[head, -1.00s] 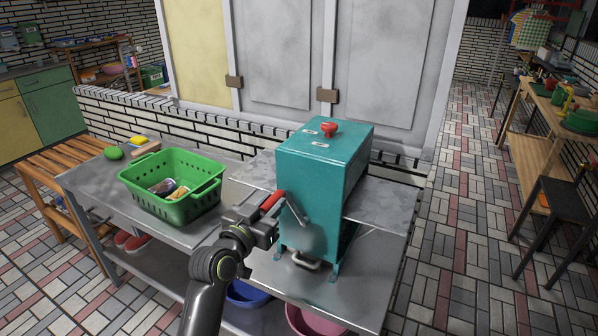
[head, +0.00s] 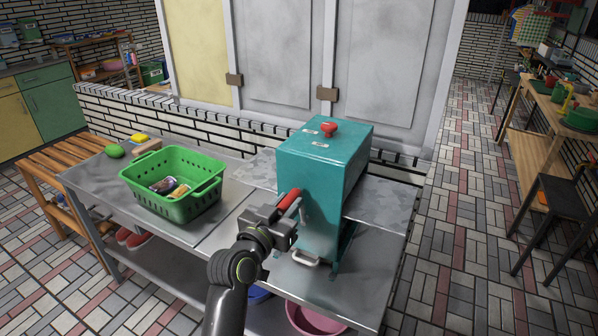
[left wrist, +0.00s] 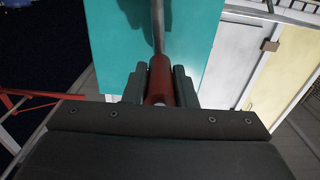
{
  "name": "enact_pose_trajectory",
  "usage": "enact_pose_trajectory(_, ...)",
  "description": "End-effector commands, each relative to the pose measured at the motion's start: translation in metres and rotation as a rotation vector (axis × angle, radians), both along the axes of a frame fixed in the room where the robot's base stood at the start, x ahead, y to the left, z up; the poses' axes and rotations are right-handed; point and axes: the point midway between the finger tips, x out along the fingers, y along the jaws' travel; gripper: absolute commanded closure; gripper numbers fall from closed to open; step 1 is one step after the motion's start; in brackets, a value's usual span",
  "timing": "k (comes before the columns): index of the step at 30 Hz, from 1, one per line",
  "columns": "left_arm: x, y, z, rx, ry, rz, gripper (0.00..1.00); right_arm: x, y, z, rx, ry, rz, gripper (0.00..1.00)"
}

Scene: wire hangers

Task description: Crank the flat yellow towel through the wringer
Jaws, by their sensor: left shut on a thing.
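The wringer (head: 325,165) is a teal box with a red knob (head: 329,129) on top, standing on a metal bench. My left gripper (head: 284,212) is at its front left side, shut on the red crank handle (head: 291,198). In the left wrist view the red handle (left wrist: 160,78) sits between the two dark fingers, and a grey metal crank rod (left wrist: 158,28) runs from it across the teal side. I cannot make out the flat yellow towel in either view. My right gripper is not in view.
A green basket (head: 205,199) with small items stands left of the wringer. A metal loop handle (head: 306,259) is at the wringer's lower front. A pink basin (head: 315,320) is below the bench.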

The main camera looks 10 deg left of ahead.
Motion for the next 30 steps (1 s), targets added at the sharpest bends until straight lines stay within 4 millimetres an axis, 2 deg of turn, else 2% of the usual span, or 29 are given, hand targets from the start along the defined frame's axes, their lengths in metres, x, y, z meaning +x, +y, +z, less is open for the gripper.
enact_pose_trajectory(9, -0.001, -0.002, -0.004, 0.004, 0.01, -0.001, 0.9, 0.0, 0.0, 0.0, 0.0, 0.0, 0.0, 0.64)
enact_pose_trajectory(18, -0.009, -0.024, -0.004, -0.002, 0.012, -0.001, 0.9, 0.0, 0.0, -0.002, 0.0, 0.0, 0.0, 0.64)
enact_pose_trajectory(24, -0.009, -0.024, -0.003, 0.0, 0.013, 0.0, 0.9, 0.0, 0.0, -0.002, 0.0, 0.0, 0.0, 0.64)
enact_pose_trajectory(25, -0.009, -0.024, -0.003, 0.0, 0.012, 0.0, 0.71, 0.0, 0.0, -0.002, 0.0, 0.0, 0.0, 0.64)
enact_pose_trajectory(30, -0.009, -0.024, -0.002, -0.002, 0.01, 0.0, 0.49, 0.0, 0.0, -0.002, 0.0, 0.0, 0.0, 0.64)
